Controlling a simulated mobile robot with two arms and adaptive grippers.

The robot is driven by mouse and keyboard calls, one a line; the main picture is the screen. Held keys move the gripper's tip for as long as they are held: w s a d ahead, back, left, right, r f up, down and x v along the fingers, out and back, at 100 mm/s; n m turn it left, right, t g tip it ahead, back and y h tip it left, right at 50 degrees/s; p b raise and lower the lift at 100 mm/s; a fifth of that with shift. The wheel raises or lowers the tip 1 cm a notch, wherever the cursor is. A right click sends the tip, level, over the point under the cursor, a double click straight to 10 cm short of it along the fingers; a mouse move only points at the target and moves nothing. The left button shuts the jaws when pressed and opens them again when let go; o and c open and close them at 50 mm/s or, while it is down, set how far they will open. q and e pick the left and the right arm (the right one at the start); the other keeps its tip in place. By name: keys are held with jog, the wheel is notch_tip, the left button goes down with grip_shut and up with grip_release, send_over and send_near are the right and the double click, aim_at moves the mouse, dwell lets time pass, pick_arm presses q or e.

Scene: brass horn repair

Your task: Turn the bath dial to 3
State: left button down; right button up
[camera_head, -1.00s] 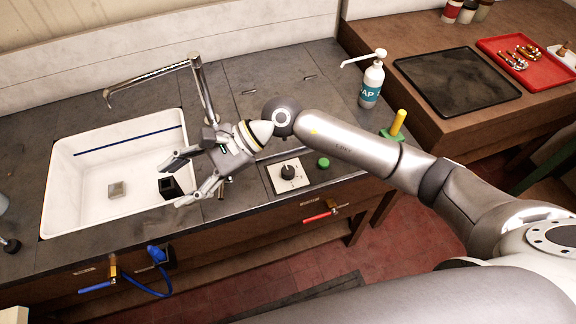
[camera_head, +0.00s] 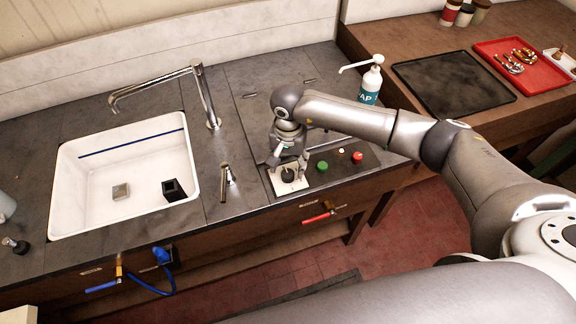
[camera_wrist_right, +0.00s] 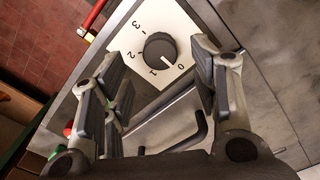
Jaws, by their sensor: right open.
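The bath dial (camera_head: 288,175) is a dark round knob on a pale square plate (camera_head: 274,183) on the counter, right of the sink. In the right wrist view the dial (camera_wrist_right: 159,47) has numbers 0 to 3 around it, and its white mark points close to the 0. My right gripper (camera_head: 289,165) is over the plate, pointing down, with its fingers open. In the right wrist view the gripper's fingers (camera_wrist_right: 160,62) are on either side of the dial, apart from it. My left gripper is not in view.
A green button (camera_head: 322,166) and a red button (camera_head: 357,157) are right of the dial. The white sink (camera_head: 90,190) and tap (camera_head: 205,95) are to the left. A soap bottle (camera_head: 370,87) stands behind my right arm. A small metal lever (camera_head: 227,178) stands between sink and dial.

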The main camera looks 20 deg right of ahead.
aim_at(288, 173)
jog(key=shift+f+p, duration=0.4)
jog(key=shift+f, duration=1.45)
